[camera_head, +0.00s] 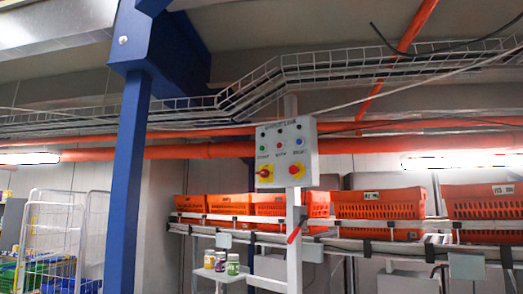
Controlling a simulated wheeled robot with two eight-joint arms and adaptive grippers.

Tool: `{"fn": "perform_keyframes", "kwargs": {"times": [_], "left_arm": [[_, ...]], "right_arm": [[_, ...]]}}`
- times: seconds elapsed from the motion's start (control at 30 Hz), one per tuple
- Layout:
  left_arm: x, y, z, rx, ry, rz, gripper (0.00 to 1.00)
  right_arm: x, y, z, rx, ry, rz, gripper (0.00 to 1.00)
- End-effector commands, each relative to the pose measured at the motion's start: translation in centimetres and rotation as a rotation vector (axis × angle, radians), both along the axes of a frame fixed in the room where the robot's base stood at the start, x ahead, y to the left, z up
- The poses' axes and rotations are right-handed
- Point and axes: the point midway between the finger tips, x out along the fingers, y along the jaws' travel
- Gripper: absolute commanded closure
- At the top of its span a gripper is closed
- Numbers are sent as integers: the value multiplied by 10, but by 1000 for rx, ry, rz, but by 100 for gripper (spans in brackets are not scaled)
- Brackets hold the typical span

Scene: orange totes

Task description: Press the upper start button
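A light grey control panel (287,127) is mounted on a pale upright post in the middle of the head view. Its upper row holds a green button (263,148) at the left, a red button (281,144) in the middle and a blue button (299,141) at the right. Small labels sit under them, too small to read surely. Below are a red rotary switch on a yellow plate (265,173) and a red knob on a yellow plate (296,170). Neither of my grippers is in view. Nothing covers the panel.
A blue column (128,180) stands left of the panel. Orange totes (378,204) line a conveyor behind. Several jars (232,264) stand on a small shelf below. A white wire cage (52,235) is at the left. A red lever (294,235) sits below the panel.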

Motion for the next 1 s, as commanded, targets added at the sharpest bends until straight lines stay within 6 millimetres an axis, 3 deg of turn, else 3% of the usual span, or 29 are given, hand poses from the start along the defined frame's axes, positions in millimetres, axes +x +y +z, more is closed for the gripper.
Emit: {"fn": "perform_keyframes", "kwargs": {"times": [0.03,0.17,0.2,1.0], "left_arm": [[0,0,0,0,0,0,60],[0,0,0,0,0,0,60],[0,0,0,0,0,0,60],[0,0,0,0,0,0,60]], "right_arm": [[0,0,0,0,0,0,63],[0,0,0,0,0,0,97],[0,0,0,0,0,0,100],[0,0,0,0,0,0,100]]}}
